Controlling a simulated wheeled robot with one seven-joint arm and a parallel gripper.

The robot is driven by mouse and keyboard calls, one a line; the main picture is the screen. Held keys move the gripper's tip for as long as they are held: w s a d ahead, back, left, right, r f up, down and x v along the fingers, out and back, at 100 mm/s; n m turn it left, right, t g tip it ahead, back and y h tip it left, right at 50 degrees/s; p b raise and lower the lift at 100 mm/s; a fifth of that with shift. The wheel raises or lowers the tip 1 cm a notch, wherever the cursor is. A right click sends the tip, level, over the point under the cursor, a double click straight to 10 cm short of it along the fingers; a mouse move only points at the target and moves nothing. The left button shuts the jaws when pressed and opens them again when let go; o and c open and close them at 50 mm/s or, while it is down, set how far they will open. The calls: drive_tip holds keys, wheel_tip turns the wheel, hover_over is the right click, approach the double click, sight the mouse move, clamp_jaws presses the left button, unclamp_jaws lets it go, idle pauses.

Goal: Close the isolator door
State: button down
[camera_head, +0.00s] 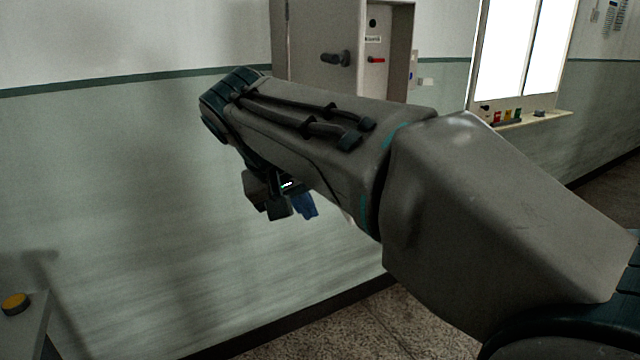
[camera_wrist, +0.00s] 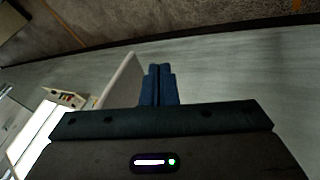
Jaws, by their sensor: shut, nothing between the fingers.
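The isolator door (camera_head: 310,28) is a grey panel with a black handle (camera_head: 336,59). It stands open, swung out to the left of the isolator box (camera_head: 402,40). A red switch lever (camera_head: 376,59) shows in the opening beside it. My gripper (camera_head: 305,206) is lower than the door in the head view, its blue fingers pointing down and partly hidden by my arm. In the wrist view the fingers (camera_wrist: 158,86) are shut together and empty. A pale panel (camera_wrist: 122,84) stands just left of them there; I cannot tell whether it is the door.
A bright window (camera_head: 520,50) has a sill (camera_head: 530,119) with several small coloured items, right of the box. A yellow button (camera_head: 15,303) sits on a stand at lower left. The wall (camera_head: 120,200) left of the box is bare. My arm covers the middle of the head view.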

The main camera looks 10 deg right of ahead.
wheel_tip(320, 180, up, 5)
drive_tip(key=w+a, duration=0.2)
drive_tip(key=w+d+f+p, duration=0.1)
drive_tip(key=w+d+f, duration=0.3)
drive_tip(key=d+f, duration=0.4)
drive_tip(key=shift+d+m+t+h, duration=0.3)
drive_tip(key=shift+d+h, duration=0.1)
drive_tip(key=shift+d, duration=0.15)
